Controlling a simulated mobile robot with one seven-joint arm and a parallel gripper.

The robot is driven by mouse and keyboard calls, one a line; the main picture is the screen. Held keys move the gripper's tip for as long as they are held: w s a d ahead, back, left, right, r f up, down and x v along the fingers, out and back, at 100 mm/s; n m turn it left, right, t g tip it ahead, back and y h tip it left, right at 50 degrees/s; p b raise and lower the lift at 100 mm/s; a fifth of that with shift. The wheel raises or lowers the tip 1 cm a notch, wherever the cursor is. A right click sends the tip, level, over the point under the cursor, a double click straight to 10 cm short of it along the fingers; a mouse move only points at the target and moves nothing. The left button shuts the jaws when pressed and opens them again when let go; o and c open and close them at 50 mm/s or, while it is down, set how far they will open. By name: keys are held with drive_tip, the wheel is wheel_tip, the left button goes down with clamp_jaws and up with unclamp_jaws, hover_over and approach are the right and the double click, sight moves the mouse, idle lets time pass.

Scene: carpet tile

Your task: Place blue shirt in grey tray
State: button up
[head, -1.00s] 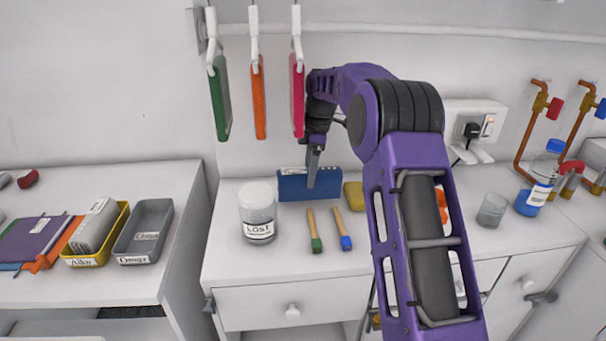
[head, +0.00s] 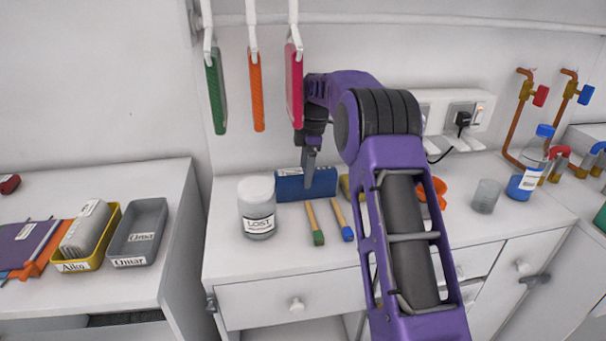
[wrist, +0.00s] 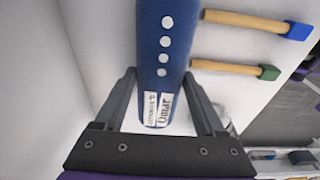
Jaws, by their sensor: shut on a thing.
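The blue shirt (head: 288,187) looks like a narrow folded blue block standing against the wall at the back of the white counter. In the wrist view the shirt (wrist: 166,40) shows a row of white dots and a white label at its near end. My gripper (head: 309,184) reaches down over it, and in the wrist view my gripper's fingers (wrist: 159,76) lie on either side of it, shut on it. The grey tray (head: 148,212) is on the left cabinet, labelled Omar, with nothing seen in it.
A yellow tray (head: 107,240) with grey items stands left of the grey tray. A jar labelled LOST (head: 257,212) and two wooden-handled tools (head: 314,222) are in front of the shirt. Hanging items (head: 294,85) are close left of my arm. A gap separates the cabinets.

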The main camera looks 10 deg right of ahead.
drive_tip(key=o, duration=1.5)
drive_tip(key=shift+f, duration=0.1)
